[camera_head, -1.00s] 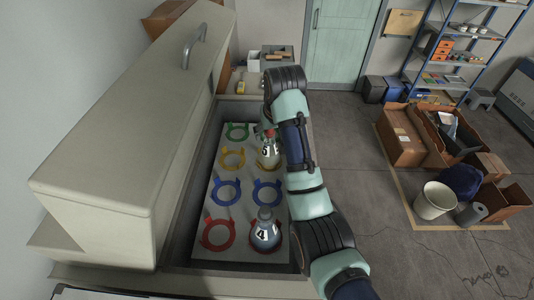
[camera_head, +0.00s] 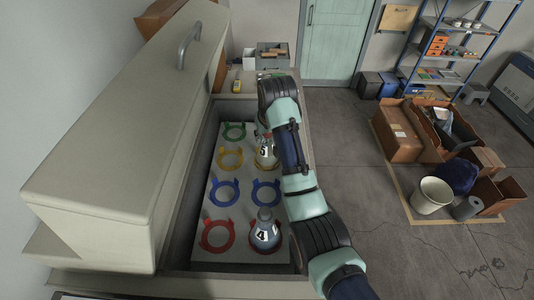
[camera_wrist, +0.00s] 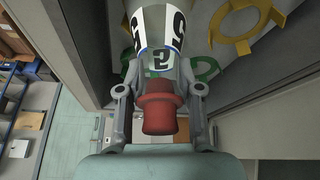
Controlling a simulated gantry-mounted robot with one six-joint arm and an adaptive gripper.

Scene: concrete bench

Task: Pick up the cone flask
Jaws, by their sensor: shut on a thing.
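A cone flask (camera_wrist: 157,25) with a white label bearing dark numbers and a red stopper (camera_wrist: 160,112) is in my gripper (camera_wrist: 160,80). The gripper's two fingers are shut on its neck, one at each side, with the stopper towards the wrist camera. In the head view this flask (camera_head: 266,160) shows at the right of the white board, its top partly hidden by my arm. I cannot tell there whether it touches the board. A second, grey-blue flask labelled 4 (camera_head: 264,238) stands on the board nearer the front.
The white board (camera_head: 205,190) carries red, blue, yellow and green rings, and lies in a sunken basin with raised walls. A large beige lid (camera_head: 120,130) stands along the left. A yellow item (camera_head: 237,86) lies beyond the basin's far edge. Boxes and a white bin (camera_head: 432,197) stand on the floor at right.

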